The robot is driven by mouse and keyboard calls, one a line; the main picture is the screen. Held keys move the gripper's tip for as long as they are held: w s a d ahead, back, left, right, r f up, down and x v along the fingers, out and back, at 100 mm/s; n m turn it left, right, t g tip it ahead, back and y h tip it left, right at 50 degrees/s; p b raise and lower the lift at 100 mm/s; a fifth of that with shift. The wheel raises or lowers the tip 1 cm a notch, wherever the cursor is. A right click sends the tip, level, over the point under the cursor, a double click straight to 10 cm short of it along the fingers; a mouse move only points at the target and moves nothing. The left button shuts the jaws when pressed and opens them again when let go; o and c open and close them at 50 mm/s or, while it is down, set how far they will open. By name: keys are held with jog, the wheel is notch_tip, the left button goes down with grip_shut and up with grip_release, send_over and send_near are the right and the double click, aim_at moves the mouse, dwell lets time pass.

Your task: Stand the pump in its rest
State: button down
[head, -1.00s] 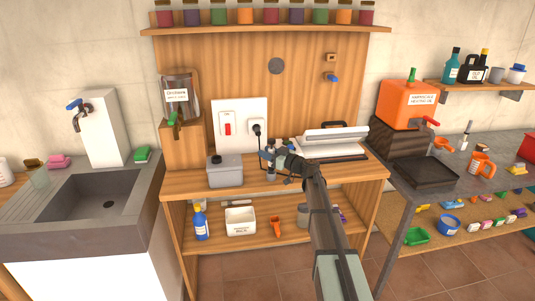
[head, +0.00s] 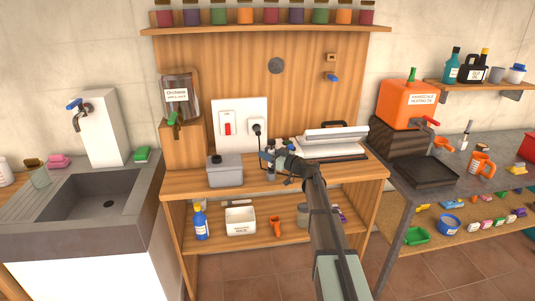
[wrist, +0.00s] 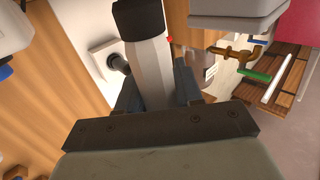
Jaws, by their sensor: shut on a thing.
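My gripper (head: 268,163) is over the back middle of the wooden workbench (head: 330,177), between a grey lidded box and a white-lidded appliance. In the wrist view my gripper (wrist: 158,88) is shut on a light grey, faceted body with a black end, which I take to be the pump (wrist: 148,62). In the head view the pump (head: 271,175) shows only as a small grey piece under the jaws. Its lower part and any contact with the bench are hard to tell. I cannot make out its rest.
The grey lidded box (head: 225,172) stands close left of my gripper. The white-lidded appliance (head: 333,142) is close on the right. A wall plate with a switch and black plug (head: 257,128) is behind. Small bottles (head: 281,146) stand close behind the gripper. The bench's front strip is clear.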

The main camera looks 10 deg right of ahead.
jog(key=shift+f, duration=1.85)
jog(key=c, duration=0.7)
grip_release()
jog(key=shift+o, duration=0.2)
jog(key=v, duration=1.3)
jog(key=shift+s+d, duration=0.25)
jog(key=shift+s, duration=0.05)
